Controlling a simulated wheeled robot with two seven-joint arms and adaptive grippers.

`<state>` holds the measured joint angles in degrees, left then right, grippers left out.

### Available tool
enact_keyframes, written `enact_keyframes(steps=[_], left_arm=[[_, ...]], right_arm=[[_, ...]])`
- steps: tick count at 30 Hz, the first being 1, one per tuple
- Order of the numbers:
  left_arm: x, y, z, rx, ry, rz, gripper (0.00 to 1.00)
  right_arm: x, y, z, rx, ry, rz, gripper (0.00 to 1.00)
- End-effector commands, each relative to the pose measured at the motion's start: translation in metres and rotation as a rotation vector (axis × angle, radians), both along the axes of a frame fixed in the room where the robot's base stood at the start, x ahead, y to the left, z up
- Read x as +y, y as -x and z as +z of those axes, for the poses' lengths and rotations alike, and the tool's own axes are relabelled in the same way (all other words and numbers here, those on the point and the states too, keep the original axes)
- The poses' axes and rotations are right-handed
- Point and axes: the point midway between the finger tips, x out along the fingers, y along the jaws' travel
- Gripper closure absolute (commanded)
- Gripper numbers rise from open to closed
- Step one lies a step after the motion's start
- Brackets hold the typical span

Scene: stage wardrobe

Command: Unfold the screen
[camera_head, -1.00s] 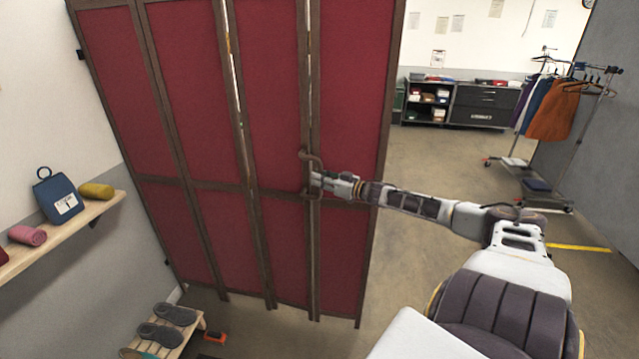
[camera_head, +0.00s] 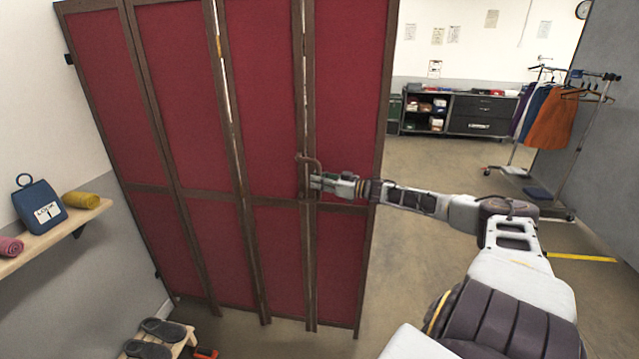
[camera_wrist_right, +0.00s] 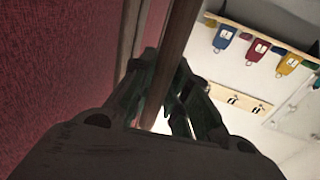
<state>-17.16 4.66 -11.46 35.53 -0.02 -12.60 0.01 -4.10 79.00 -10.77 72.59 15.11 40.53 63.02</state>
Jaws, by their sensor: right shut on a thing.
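The folding screen (camera_head: 265,110) has dark red panels in brown wooden frames and stands upright across the left and middle of the head view. Several panels show, spread nearly in one plane, with narrow gaps at some joints. A brown handle (camera_head: 311,160) sits on a frame post toward its right side. My right gripper (camera_head: 318,184) is shut on the handle. In the right wrist view the fingers (camera_wrist_right: 165,95) close around a brown bar beside a red panel (camera_wrist_right: 55,75). My left gripper is not in view.
A wall shelf (camera_head: 60,235) with a blue bag (camera_head: 40,203) is at left. A low rack (camera_head: 160,345) with shoes stands at the screen's lower left. A clothes rail (camera_head: 575,140) and drawers (camera_head: 482,114) stand at the right and back.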

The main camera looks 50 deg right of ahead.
Motion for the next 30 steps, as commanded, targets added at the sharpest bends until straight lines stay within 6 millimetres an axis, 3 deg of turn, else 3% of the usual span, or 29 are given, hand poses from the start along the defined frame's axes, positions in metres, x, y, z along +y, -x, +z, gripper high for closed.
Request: enact_keyframes(steps=[12,13,18,30], left_arm=[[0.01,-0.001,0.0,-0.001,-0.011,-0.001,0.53],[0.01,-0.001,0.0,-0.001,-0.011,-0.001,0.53],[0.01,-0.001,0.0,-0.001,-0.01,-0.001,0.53],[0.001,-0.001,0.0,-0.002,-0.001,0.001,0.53]], right_arm=[[-0.005,-0.001,0.001,0.002,0.0,-0.012,1.0],[-0.006,-0.001,0.002,0.002,0.001,-0.013,0.82],[-0.005,-0.001,0.002,0.001,0.001,-0.01,0.61],[-0.003,0.0,0.001,0.001,0.001,-0.005,0.61]])
